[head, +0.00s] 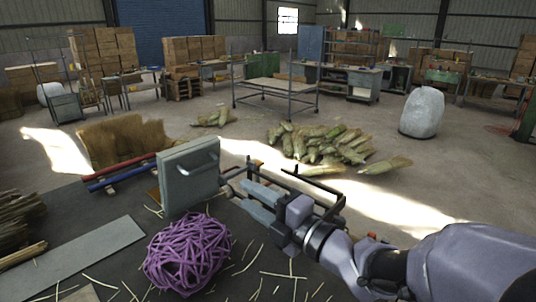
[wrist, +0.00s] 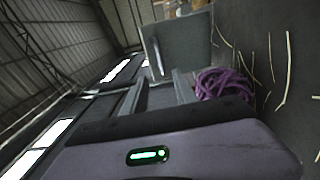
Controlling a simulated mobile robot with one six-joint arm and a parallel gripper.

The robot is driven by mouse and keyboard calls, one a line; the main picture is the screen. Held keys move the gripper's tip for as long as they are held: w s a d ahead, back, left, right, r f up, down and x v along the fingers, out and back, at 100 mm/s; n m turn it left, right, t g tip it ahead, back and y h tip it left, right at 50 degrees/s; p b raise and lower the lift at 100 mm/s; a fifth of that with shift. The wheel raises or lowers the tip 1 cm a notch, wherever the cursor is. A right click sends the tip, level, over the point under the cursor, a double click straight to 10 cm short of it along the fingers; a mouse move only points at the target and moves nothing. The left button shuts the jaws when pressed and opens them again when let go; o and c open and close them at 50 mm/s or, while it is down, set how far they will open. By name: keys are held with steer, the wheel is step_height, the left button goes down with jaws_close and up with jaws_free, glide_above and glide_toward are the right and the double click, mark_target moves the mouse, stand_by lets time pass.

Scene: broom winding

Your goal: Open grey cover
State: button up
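The grey cover (head: 188,178) stands upright on the dark workbench, a square plate with a bar handle (head: 198,165) on its face. In the wrist view the cover (wrist: 182,42) is beyond my fingers, with its handle (wrist: 155,55) roughly in line with the gap between them. My gripper (head: 260,202) is to the right of the cover, fingers pointing toward it. The fingers are parted with nothing between them, as the wrist view also shows (wrist: 158,92). My gripper appears apart from the handle. What lies behind the cover is hidden.
A purple cord bundle (head: 187,252) sits on the bench in front of the cover. A dark metal frame (head: 310,190) stands near my gripper. Red and blue bars (head: 118,172) and straw (head: 125,140) are at left. Loose straw strands litter the bench; corn husks (head: 325,145) lie on the floor.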

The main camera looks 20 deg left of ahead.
mark_target(205, 168)
steer(key=x, duration=1.6)
steer(key=shift+a+p, duration=0.15)
steer(key=shift+p, duration=0.15)
jaws_close()
stand_by(0.4)
